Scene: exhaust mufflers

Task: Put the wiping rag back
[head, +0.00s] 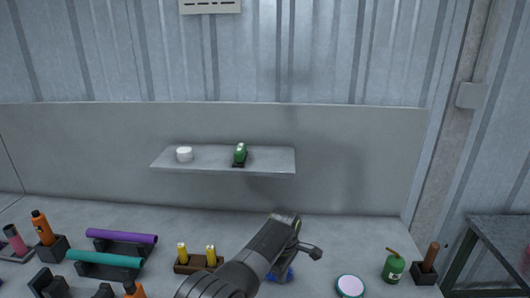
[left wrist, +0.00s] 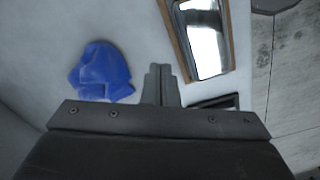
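A crumpled blue rag (left wrist: 100,72) lies on a pale surface in the left wrist view. In the head view, part of the blue rag (head: 287,274) shows on the workbench, mostly hidden behind my left arm. My left gripper (head: 314,252) is over the bench, just above and right of the rag. In the left wrist view its fingers (left wrist: 161,72) are together with nothing between them, and the rag is apart from them to the left. My right gripper is not in view.
A wall shelf (head: 265,167) holds a white round item (head: 184,154) and a green tool (head: 240,154). Purple (head: 122,236) and teal (head: 104,259) tubes rest at left. Yellow-topped bottles (head: 196,253), a round tin (head: 350,286) and a green can (head: 393,267) stand nearby. A wood-edged panel (left wrist: 204,40) is beside the fingers.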

